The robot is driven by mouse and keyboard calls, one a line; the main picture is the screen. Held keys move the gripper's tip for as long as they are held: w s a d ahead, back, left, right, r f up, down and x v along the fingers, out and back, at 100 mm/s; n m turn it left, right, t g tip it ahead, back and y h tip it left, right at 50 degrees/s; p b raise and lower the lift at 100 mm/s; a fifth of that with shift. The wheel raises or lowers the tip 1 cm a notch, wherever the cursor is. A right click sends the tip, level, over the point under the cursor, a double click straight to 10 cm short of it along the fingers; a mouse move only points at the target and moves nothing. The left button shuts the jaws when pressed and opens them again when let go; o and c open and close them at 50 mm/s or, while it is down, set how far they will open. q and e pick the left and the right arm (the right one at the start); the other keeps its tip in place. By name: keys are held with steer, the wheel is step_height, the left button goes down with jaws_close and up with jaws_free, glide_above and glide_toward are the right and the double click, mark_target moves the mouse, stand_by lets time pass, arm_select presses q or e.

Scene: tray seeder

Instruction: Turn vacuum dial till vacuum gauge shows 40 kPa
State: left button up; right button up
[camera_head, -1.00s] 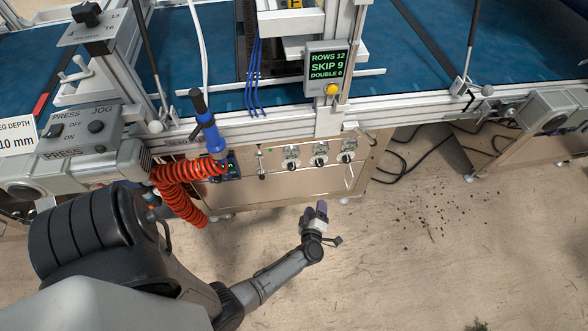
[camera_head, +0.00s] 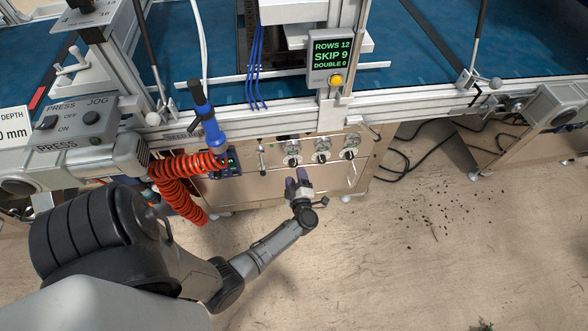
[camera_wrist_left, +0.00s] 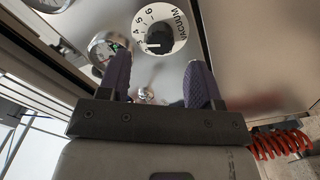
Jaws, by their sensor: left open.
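The vacuum dial (camera_wrist_left: 160,38), a black knob on a white numbered ring marked VACUUM, sits on the metal panel in the left wrist view. Its white pointer mark faces left, toward the low numbers. In the head view my left gripper (camera_head: 298,181) is just below the leftmost dial of the panel row. My right gripper is not in view.
The panel (camera_head: 262,187) carries several gauges and knobs in a row. A coiled orange hose (camera_head: 175,190) and blue-handled tool (camera_head: 207,122) hang to the left. A display (camera_head: 331,56) reads ROWS 12, SKIP 9, DOUBLE 0. The floor at right is open, with scattered dirt.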

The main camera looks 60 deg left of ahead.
mark_target(294, 166)
arm_select(q)
steer(key=shift+b+x, duration=0.55)
steer(key=shift+x, duration=1.7)
steer(key=shift+c, duration=0.4)
steer(key=c, duration=0.9)
steer(key=shift+o, duration=0.2)
steer(key=shift+r+m+p, duration=0.15)
steer(key=shift+m+p, duration=0.45)
steer(key=shift+p, duration=0.3)
steer(key=shift+m+p, duration=1.1)
steer(key=shift+p, duration=0.05)
steer(key=m+p, duration=0.2)
steer(key=shift+m, duration=0.9)
steer(key=shift+f+p, duration=0.2)
steer(key=shift+p, duration=0.1)
